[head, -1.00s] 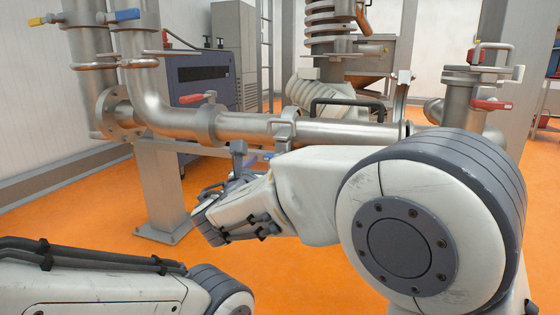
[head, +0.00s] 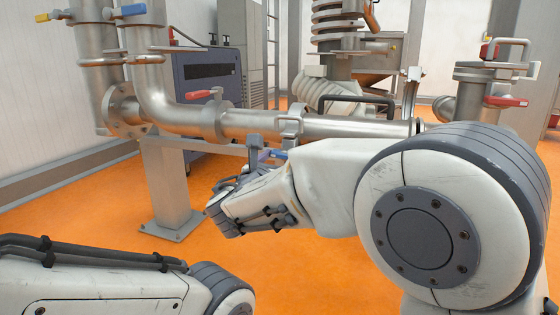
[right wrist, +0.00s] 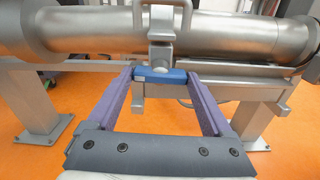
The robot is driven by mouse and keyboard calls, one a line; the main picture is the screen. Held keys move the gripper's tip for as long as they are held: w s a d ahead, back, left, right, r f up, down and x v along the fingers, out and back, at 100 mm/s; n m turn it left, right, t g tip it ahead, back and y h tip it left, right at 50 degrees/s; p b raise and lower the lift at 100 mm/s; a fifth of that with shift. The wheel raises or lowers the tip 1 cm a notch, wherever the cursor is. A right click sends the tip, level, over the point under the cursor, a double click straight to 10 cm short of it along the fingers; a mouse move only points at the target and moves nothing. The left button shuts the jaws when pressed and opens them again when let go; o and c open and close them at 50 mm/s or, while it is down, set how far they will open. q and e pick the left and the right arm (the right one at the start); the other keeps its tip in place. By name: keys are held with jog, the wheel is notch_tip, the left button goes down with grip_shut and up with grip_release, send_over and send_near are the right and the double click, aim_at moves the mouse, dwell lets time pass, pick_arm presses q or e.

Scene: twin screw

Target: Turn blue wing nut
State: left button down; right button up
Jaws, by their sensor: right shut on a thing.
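The blue wing nut (right wrist: 160,75) sits under the clamp on the horizontal steel pipe. In the right wrist view its wide bar lies crosswise between the two purple fingers of my right gripper (right wrist: 159,80), with a fingertip at each end. My right gripper is shut on it. In the head view, the wing nut (head: 277,155) shows as a small blue piece beside my right gripper (head: 264,157), below the pipe clamp (head: 288,127). My left gripper is out of view; only part of my left arm shows at lower left.
The horizontal pipe (head: 345,131) runs just above my right gripper. A grey support post (head: 170,185) stands to the left. The orange floor (head: 290,265) below is clear.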

jog(key=m+b, duration=0.9)
jog(key=m, duration=0.4)
jog(key=shift+m, duration=0.4)
jog(key=m, duration=0.9)
jog(key=shift+m, duration=0.4)
jog(key=shift+f+m, duration=0.1)
jog(key=shift+m, duration=1.7)
jog(key=o, duration=1.1)
